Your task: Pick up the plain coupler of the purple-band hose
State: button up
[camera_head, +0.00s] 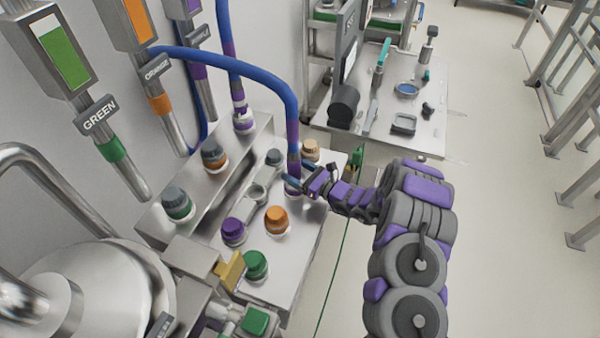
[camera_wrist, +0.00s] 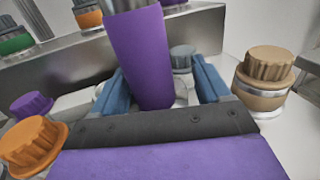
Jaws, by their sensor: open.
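The purple-band hose (camera_head: 290,100) is blue and arcs down to the steel bench. Its lower end has a purple band (camera_head: 293,160), which also shows as a thick purple sleeve in the wrist view (camera_wrist: 142,55). My gripper (camera_head: 290,181) is around this lower end, low down near the bench top. In the wrist view its two blue fingers (camera_wrist: 160,80) stand apart, one on each side of the purple sleeve, with gaps visible. The foot of the sleeve is partly hidden behind my gripper's dark front edge. A second blue hose with purple bands (camera_head: 237,85) stands further left.
A tan cap (camera_head: 311,150) stands close to the right of my gripper. A grey cap (camera_head: 274,157) is just behind. Purple (camera_head: 233,232), orange (camera_head: 276,219) and green (camera_head: 255,265) caps stand in front. A steel ledge (camera_head: 200,185) runs along the left. Open floor lies to the right.

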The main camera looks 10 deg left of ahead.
jog(key=a, duration=0.2)
jog(key=shift+w+a+f, duration=0.1)
jog(key=shift+a+f, duration=0.1)
jog(key=shift+a, duration=0.35)
jog(key=shift+d, duration=0.35)
jog(key=c, duration=1.3)
